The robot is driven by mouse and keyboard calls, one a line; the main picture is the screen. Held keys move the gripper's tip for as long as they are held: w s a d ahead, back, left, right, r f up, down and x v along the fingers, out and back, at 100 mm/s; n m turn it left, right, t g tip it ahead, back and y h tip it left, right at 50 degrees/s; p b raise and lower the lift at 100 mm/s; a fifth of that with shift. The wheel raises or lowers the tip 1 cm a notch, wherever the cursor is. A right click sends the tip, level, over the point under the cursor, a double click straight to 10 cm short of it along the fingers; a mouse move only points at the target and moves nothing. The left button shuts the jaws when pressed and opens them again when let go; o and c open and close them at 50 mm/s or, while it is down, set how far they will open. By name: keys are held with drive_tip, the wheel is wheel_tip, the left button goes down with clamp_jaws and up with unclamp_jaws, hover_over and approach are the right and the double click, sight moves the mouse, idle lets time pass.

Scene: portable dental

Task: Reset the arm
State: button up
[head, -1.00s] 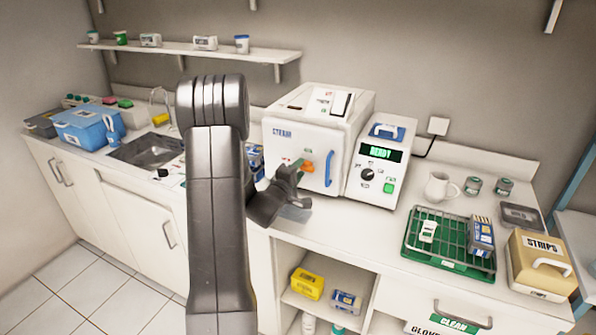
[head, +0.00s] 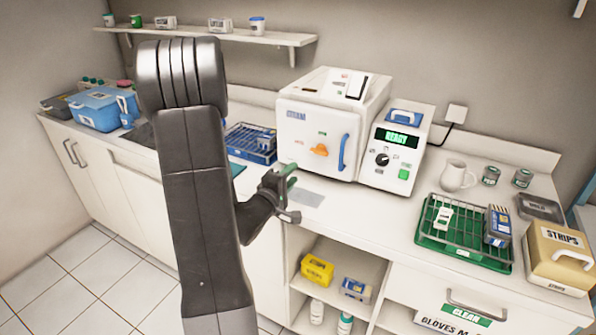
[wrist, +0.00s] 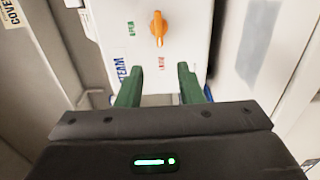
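My gripper (head: 286,184) is in front of the white steam unit (head: 312,108), low and to its left, over the counter's front edge. In the wrist view my gripper (wrist: 158,85) shows two green fingers standing apart with nothing between them. The steam unit's front (wrist: 183,25) lies beyond the fingertips, with an orange knob (wrist: 158,28) and the words OPEN and LOCK beside it. The fingers do not touch the knob. In the head view the door looks shut, with a blue handle (head: 343,152) on its right.
A control unit (head: 396,150) reading READY stands right of the steam unit. A blue rack (head: 250,143) is behind my arm. A green tray with a wire rack (head: 462,252), a mug (head: 455,177) and a STRIPS box (head: 558,262) stand at the right. Open shelves lie below the counter.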

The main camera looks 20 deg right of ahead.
sight(313, 152)
drive_tip(key=shift+s+a, duration=0.25)
drive_tip(key=p+x, duration=0.3)
drive_tip(key=x, duration=1.1)
drive_tip(key=shift+a, duration=0.1)
